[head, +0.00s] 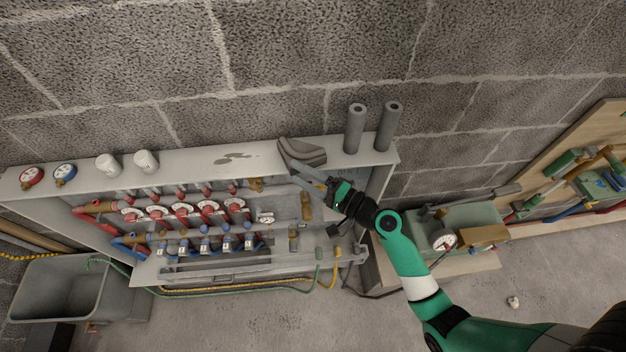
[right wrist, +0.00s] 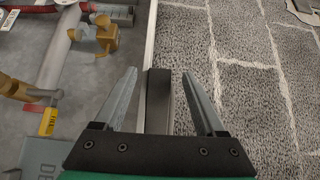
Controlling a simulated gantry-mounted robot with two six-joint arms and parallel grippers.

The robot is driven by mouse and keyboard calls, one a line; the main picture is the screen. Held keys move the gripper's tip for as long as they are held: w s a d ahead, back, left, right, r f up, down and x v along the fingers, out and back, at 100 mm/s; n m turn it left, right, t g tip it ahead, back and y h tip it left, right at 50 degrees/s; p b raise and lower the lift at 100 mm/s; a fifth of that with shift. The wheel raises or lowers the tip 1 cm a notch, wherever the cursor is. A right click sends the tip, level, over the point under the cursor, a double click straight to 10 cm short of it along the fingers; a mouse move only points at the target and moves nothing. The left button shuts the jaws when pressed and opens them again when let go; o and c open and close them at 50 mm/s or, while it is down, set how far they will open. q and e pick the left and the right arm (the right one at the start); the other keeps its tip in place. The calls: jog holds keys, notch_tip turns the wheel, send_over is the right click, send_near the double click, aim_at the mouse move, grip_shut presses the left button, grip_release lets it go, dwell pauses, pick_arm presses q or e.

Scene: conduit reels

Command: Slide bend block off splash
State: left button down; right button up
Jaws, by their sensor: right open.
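The bend block (head: 304,151), a grey curved piece, lies on the cabinet's top ledge in the head view. The splash (head: 236,158), a dark grey patch on the same ledge, is to its left, with bare ledge between them. My right gripper (head: 303,168) is open at the block's near side. In the right wrist view, a dark grey piece that looks like the block (right wrist: 159,98) shows between the spread fingers (right wrist: 158,74). I cannot tell whether they touch it. My left gripper is not in view.
Two grey tubes (head: 355,128) stand right of the block. White cups (head: 146,161) and red and blue gauges (head: 65,174) stand on the ledge's left. The block wall (head: 270,110) is close behind. Valves and pipes (head: 180,214) fill the cabinet below.

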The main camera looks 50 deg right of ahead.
grip_shut()
dwell(0.4)
jog(key=shift+w, duration=0.1)
